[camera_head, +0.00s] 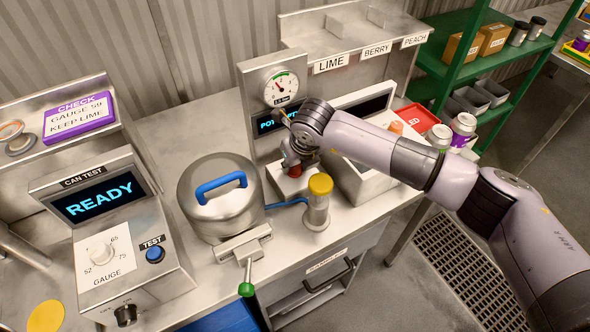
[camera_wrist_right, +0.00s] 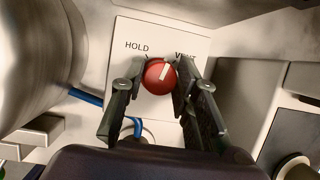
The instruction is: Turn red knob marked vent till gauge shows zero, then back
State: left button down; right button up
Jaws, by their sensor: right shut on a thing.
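The red knob (camera_wrist_right: 160,76) sits on a white plate marked HOLD on the left and VENT on the right in the right wrist view. The VENT label is partly covered by a finger. The knob's white line points up and slightly right. My right gripper (camera_wrist_right: 158,80) is shut on the knob, one finger on each side. In the head view the knob (camera_head: 295,171) shows just below my right gripper (camera_head: 294,160). The round gauge (camera_head: 281,87) stands behind it with a green arc at its top; its needle is too small to read exactly. My left gripper is out of view.
A steel pot with a blue handle (camera_head: 221,187) stands left of the knob, and a yellow-topped cylinder (camera_head: 318,200) stands in front. A blue-lit display, partly hidden by my arm, is below the gauge.

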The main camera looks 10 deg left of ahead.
jog(key=m+h+b, duration=0.1)
jog(key=m+b, duration=0.2)
jog(key=b, duration=0.1)
jog(key=shift+f+m+t+b, duration=0.15)
jog(key=shift+m+t+b, duration=0.15)
jog(key=shift+m+b, duration=0.1)
jog(key=shift+m+h+b, duration=0.5)
jog(key=shift+m+b, duration=0.3)
jog(key=shift+r, duration=0.2)
jog(key=o, duration=1.1)
jog(key=shift+o, duration=0.2)
jog(key=shift+r, duration=0.1)
jog(key=v, duration=1.1)
jog(key=shift+s+r, duration=0.15)
jog(key=shift+r, duration=0.25)
